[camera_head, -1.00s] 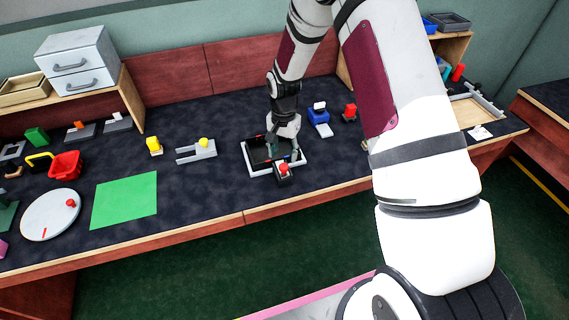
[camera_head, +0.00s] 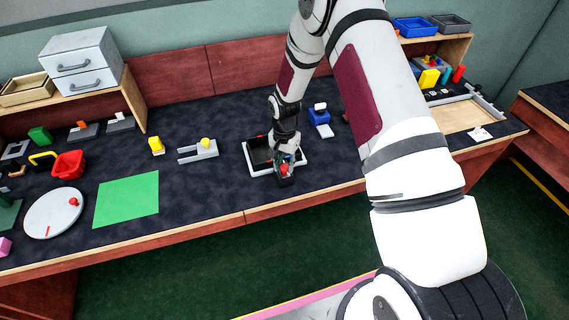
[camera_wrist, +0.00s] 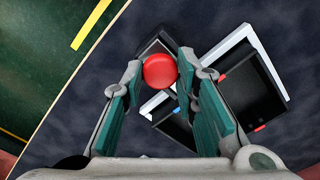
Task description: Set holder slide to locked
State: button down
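The holder (camera_head: 249,163) is a white-framed dark tray on the bench in the head view, with a dark block carrying a red knob (camera_head: 284,169) at its front right. In the wrist view the red knob (camera_wrist: 160,70) is round and sits between my fingertips, near the dark block (camera_wrist: 154,46) and the white frame (camera_wrist: 240,38) with dark panels (camera_wrist: 252,88). In the head view my gripper (camera_head: 285,162) is over the knob. The lock state cannot be read.
A grey fixture with a yellow knob (camera_head: 205,143) stands left of the holder. A blue device (camera_head: 319,117) stands behind right. A green mat (camera_head: 126,200) and a white disc (camera_head: 53,214) lie farther left. The bench's front edge is close to the holder.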

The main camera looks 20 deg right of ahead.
jog(key=shift+w+f+b, duration=0.1)
jog(key=shift+w+b, duration=1.15)
jog(key=shift+w, duration=0.5)
jog(key=c, duration=1.2)
grip_release()
jog(key=shift+w, duration=0.1)
jog(key=shift+c, duration=0.2)
jog(key=shift+r, duration=0.25)
notch_tip(320, 180, up, 12)
